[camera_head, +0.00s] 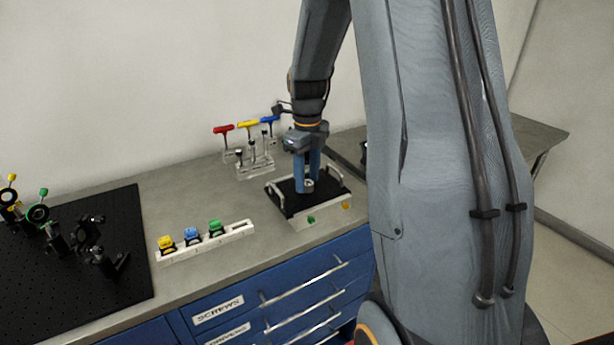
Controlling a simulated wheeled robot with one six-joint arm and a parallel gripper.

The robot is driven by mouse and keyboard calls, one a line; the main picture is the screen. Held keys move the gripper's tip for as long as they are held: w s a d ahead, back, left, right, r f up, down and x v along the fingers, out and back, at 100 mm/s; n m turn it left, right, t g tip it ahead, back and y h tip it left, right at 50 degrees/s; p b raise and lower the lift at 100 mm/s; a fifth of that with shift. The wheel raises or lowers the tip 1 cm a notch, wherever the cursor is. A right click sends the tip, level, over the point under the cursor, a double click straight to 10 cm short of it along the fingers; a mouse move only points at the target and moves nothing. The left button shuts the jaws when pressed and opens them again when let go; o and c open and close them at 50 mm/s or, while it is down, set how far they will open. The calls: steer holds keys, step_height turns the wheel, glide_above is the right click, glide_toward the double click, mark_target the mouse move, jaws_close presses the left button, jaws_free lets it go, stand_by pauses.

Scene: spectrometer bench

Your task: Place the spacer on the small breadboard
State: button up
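The small breadboard (279,193) is a dark plate in a light metal frame with a handle at each side, standing on the bench right of the middle. My gripper (308,184) points straight down over it, its two blue fingers reaching close to the dark plate. A small silvery cylinder, which looks like the spacer (308,185), sits between the fingertips, with a finger at each side. I cannot tell whether its underside touches the plate, because it is small and partly hidden by the fingers.
A clear rack (255,170) with red, yellow and blue-handled tools stands behind the breadboard. A white holder (205,242) with yellow, blue and green-topped pieces lies left of it. A large black breadboard (120,270) with optic mounts fills the left. Bare bench lies between.

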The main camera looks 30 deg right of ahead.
mark_target(307, 182)
steer(key=shift+r, duration=0.1)
step_height(307, 182, up, 12)
steer(key=b, duration=0.3)
steer(key=shift+b, duration=0.4)
stand_by(0.4)
